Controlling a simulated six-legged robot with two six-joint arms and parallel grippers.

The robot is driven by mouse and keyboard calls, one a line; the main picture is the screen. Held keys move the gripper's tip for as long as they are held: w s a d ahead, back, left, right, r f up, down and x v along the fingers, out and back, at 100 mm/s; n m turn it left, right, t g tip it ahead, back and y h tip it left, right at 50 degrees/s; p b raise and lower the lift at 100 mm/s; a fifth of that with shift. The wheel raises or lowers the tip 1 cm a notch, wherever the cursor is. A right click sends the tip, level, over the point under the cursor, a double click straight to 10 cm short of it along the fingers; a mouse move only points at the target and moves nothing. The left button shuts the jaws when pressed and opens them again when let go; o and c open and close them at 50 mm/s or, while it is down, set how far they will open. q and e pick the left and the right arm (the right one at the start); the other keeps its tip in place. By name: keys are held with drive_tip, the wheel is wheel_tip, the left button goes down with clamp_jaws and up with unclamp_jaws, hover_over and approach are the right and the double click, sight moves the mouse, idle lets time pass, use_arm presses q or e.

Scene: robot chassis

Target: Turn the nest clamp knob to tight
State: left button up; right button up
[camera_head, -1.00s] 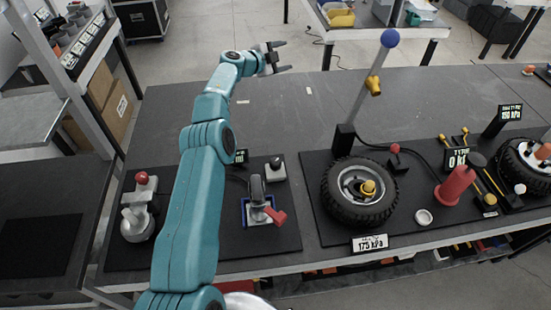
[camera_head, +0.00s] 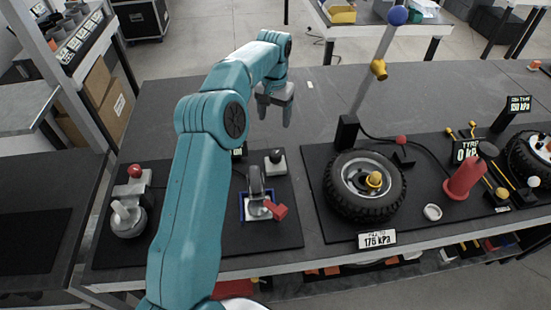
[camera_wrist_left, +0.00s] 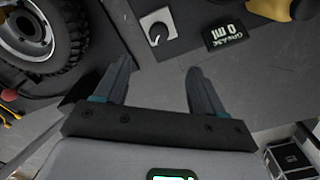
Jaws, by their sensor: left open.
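A dark round knob on a pale square base (camera_head: 275,160) stands on the black mat, behind the blue-edged nest (camera_head: 243,208). I take it to be the nest clamp knob. A grey caster with a red lever (camera_head: 278,211) sits in the nest. My left gripper (camera_head: 275,110) is open and empty, fingers pointing down, above the table beyond the knob and apart from it. In the left wrist view, the knob (camera_wrist_left: 158,34) shows ahead of the open fingers, with a pale mark on it. My right gripper is not in view.
A tyred wheel (camera_head: 391,199) stands on the mat to the right; it also shows in the left wrist view (camera_wrist_left: 72,24). A red-knobbed fixture (camera_head: 134,172) is at the left.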

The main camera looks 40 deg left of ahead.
sight(275, 153)
use_arm(q)
wheel_tip(275, 153, down, 16)
drive_tip(key=shift+w+d+f+p, duration=0.1)
drive_tip(key=shift+f+p, duration=0.1)
drive_tip(key=shift+p, duration=0.95)
drive_tip(key=c, duration=1)
